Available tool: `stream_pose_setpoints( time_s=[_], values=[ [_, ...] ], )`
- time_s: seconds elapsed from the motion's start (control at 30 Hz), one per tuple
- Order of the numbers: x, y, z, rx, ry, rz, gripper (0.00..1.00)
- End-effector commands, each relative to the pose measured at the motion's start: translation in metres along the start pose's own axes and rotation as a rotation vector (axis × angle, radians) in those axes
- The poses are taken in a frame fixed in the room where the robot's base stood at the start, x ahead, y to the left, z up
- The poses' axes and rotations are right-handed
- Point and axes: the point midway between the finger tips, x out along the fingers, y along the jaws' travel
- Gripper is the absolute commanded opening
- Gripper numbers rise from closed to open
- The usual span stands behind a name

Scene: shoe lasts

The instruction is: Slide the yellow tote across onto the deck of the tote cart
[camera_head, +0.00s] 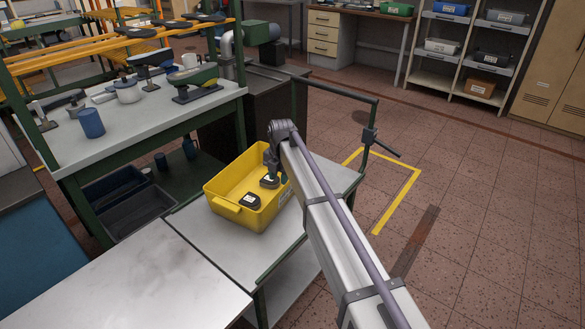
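The yellow tote (231,207) sits upright on the grey deck of the tote cart (240,256), towards its far part. Dark objects with pale labels (249,201) lie inside the tote. My gripper (270,168) is at the tote's far right side, pointing down by the rim. My arm's pale beam crosses over the tote's right edge and hides part of it and of the deck. The fingers are small, dark and partly hidden, so I cannot tell whether they grip the rim.
A bare grey table (125,287) adjoins the deck at near left. A green-framed workbench (150,133) with tools and a blue cup (89,122) stands behind it. The cart's green handle (340,92) rises at far right. Tiled floor on the right is clear.

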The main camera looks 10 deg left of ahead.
Motion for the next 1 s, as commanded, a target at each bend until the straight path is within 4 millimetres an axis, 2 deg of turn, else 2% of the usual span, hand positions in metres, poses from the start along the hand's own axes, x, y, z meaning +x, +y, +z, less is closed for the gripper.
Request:
stream_pose_setpoints(
  time_s=[0.23,0.37,0.8,1.0],
  values=[
    [0.002,-0.001,0.001,0.004,-0.002,-0.001,0.34],
    [0.012,-0.001,0.001,0.004,-0.003,-0.002,0.34],
    [0.094,-0.001,0.001,0.004,-0.003,-0.001,0.34],
    [0.11,-0.001,0.001,0.004,-0.003,-0.001,0.34]
  ],
)
